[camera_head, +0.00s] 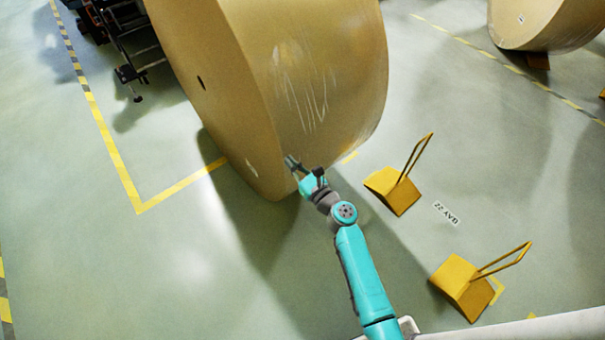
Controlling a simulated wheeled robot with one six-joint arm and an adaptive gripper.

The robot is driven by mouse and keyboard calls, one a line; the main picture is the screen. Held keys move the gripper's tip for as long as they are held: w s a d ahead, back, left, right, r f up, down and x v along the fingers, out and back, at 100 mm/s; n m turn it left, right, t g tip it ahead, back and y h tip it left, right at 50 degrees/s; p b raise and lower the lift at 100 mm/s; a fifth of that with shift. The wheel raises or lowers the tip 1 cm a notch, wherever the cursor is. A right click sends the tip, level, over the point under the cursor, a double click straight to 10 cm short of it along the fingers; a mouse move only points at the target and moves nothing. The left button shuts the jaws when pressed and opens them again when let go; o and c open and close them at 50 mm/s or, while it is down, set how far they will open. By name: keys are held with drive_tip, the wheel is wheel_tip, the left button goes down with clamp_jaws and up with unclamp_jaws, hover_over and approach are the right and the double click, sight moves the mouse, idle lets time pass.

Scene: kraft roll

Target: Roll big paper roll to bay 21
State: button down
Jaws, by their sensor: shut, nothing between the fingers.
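The big kraft paper roll (325,70) fills the upper middle of the view. It stands on its curved side on the floor, with its flat end facing left and pale scuffs on its curved face. My gripper (291,162) is shut and empty at the lower part of the roll's curved face. I cannot tell whether it touches the paper. A floor label (446,214) reading "BAY 22", upside down, lies to the right. No bay 21 label shows.
Two yellow wedge chocks with handles, one nearer the roll (394,191) and one lower right (462,288), stand on the floor. Another roll (540,22) is at the upper right. Dark machinery (120,30) is at the upper left. Yellow lines (122,180) mark the floor; the lower left is clear.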

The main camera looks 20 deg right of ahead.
sight(280, 149)
drive_tip(key=shift+x, duration=1.95)
drive_tip(key=shift+w+a+r, duration=0.2)
drive_tip(key=shift+w+r, duration=0.05)
drive_tip(key=shift+w, duration=0.3)
drive_tip(key=shift+w+a+r, duration=0.15)
drive_tip(key=shift+w+r, duration=0.1)
drive_tip(key=shift+w, duration=0.35)
drive_tip(key=shift+w+f, duration=0.2)
drive_tip(key=shift+w, duration=0.25)
drive_tip(key=shift+w+a+f, duration=0.35)
drive_tip(key=shift+w+a, duration=0.05)
drive_tip(key=shift+w, duration=0.25)
drive_tip(key=c, duration=1.9)
unclamp_jaws()
drive_tip(key=shift+w+a+r, duration=0.1)
drive_tip(key=shift+w+a, duration=0.1)
drive_tip(key=shift+w, duration=0.05)
